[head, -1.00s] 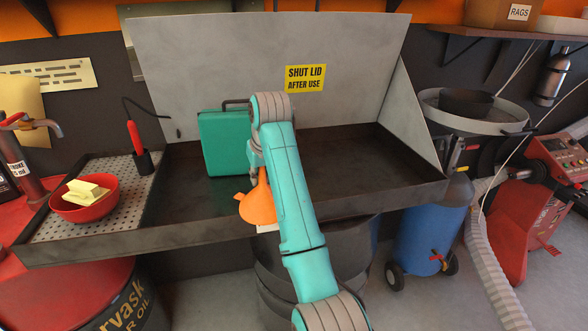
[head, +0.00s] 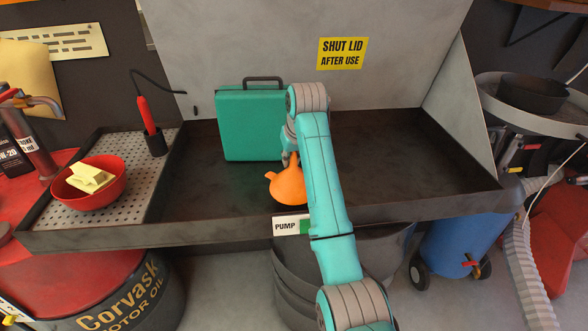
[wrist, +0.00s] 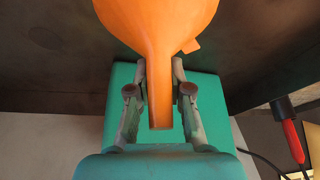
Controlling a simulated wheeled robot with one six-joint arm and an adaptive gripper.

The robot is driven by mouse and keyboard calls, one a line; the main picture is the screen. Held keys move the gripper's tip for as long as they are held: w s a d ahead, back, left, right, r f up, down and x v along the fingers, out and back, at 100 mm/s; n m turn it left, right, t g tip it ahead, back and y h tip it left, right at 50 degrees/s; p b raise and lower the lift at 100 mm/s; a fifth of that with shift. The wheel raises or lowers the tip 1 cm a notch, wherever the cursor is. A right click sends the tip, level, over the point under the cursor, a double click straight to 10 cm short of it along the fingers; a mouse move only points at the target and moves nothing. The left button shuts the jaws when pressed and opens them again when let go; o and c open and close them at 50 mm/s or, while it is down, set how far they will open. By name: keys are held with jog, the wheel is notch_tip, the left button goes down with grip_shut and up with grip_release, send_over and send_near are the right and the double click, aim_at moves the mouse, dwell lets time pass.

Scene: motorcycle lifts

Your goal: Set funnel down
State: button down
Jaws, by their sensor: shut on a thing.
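The orange funnel (head: 287,188) is in the dark wash basin (head: 215,210), near its front edge in the head view. Its wide mouth points down and its spout points up. My gripper (head: 290,158) is above it, partly hidden by my arm. In the wrist view my gripper (wrist: 160,92) is shut on the spout of the funnel (wrist: 158,40), one finger on each side. The funnel's rim is at or close to the basin floor; I cannot tell whether it touches.
A green case (head: 250,125) stands upright behind the funnel. The basin floor right of my arm is clear. The raised lid (head: 240,45) stands behind.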

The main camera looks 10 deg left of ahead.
aim_at(292, 170)
jog(key=shift+f, duration=2.05)
jog(key=c, duration=1.1)
grip_release()
